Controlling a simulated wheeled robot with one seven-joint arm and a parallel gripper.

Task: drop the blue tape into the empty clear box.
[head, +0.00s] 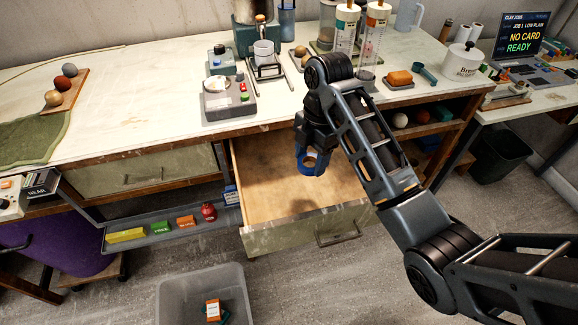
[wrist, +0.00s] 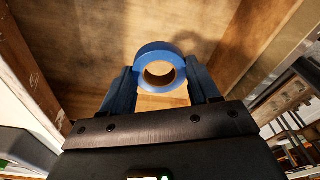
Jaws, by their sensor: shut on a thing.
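The blue tape (head: 308,170) is a roll with an open middle, held at the tips of my gripper (head: 312,150) above the open wooden drawer (head: 262,178). In the wrist view the tape (wrist: 150,55) sits between the two fingers of my gripper (wrist: 161,80), with the drawer's bare wood behind it. The fingers are shut on it. The drawer looks empty where it shows; my arm hides part of it. I cannot make out an empty clear box.
A low shelf (head: 150,240) left of the drawer holds several small items. Floor in front of the drawer is clear right of the bin.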

